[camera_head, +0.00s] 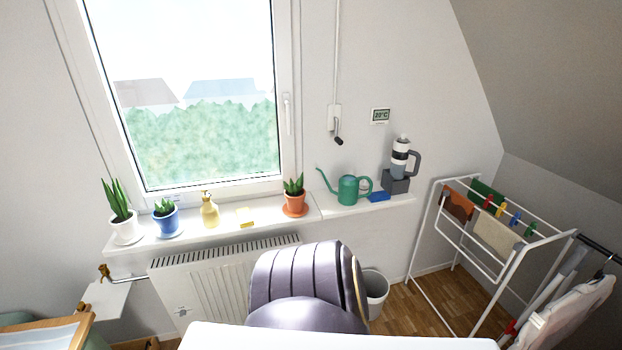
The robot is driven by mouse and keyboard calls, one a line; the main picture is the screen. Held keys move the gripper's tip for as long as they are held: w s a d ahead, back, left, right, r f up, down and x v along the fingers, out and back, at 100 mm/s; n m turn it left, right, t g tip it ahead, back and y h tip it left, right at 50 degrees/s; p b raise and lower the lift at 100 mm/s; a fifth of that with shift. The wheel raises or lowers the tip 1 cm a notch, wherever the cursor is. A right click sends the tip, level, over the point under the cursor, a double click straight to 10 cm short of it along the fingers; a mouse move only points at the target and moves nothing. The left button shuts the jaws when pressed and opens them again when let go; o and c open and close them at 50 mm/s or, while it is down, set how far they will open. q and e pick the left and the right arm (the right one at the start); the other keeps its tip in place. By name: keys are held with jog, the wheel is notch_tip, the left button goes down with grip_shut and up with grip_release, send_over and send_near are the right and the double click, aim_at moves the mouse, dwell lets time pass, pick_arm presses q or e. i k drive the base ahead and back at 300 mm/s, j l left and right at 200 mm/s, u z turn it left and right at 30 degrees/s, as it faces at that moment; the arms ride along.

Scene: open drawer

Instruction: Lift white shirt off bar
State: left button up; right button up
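A white cloth item (575,312), which looks like the white shirt, hangs at the lower right edge and is partly cut off by the frame. A dark hanger hook (606,262) shows above it, by a dark bar (596,247) that runs out of the right edge. Its lower part is out of frame. Neither of my grippers is in view.
A white drying rack (515,262) with pegged cloths stands just left of the white item. A windowsill (340,207) holds potted plants, a yellow bottle and a green watering can (348,190). A bin (375,285) stands below; wooden floor (425,308) shows between bin and rack.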

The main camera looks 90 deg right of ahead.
aim_at(560, 317)
jog(key=z, duration=4.85)
jog(key=i+j, duration=0.15)
jog(key=i, duration=0.2)
jog(key=z, duration=0.05)
